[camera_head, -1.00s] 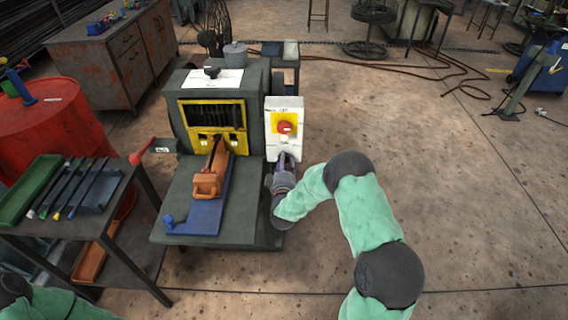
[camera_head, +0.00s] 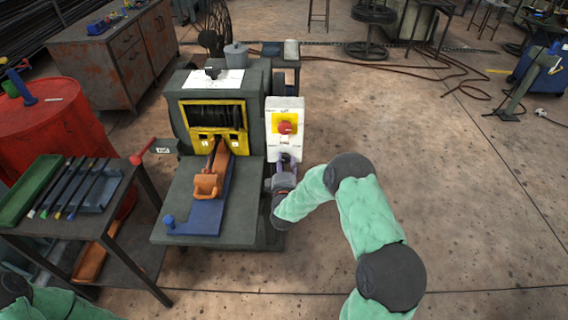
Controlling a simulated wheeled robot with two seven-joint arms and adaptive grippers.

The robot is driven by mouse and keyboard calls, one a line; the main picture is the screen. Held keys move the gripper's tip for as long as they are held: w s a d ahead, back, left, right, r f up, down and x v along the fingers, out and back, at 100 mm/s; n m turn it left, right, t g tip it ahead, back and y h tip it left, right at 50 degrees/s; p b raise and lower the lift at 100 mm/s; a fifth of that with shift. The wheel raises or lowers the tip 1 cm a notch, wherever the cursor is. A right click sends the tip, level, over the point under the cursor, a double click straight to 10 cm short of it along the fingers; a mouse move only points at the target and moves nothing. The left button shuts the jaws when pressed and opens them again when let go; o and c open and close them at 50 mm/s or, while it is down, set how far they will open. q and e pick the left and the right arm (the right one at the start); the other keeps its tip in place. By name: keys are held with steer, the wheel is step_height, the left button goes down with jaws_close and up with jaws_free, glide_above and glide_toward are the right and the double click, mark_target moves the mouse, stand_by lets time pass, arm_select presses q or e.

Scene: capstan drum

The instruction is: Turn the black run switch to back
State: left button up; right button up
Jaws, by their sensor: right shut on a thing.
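The white control box (camera_head: 286,145) stands on the right side of the grey machine. It carries a red button on a yellow plate (camera_head: 284,123) in its upper part. My right gripper (camera_head: 286,162) is at the lower part of the box, its fingers shut on the black run switch. The switch itself is mostly hidden by the fingers, so its setting cannot be read. Of my left arm only a part shows at the bottom left corner; its gripper is out of view.
The machine's grey bed (camera_head: 190,205) holds an orange block (camera_head: 206,186) on a blue rail (camera_head: 215,205). A red-knobbed lever (camera_head: 137,159) sticks out left. A tool table (camera_head: 70,200) and red drum (camera_head: 45,125) stand at left.

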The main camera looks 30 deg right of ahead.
steer(key=shift+s+f, duration=0.3)
steer(key=shift+f, duration=0.25)
steer(key=o, duration=1.1)
steer(key=shift+d, duration=0.15)
steer(key=shift+o, duration=0.2)
steer(key=shift+w+r, duration=0.15)
steer(key=shift+r, duration=0.15)
steer(key=v, duration=1.2)
steer(key=shift+f, duration=0.1)
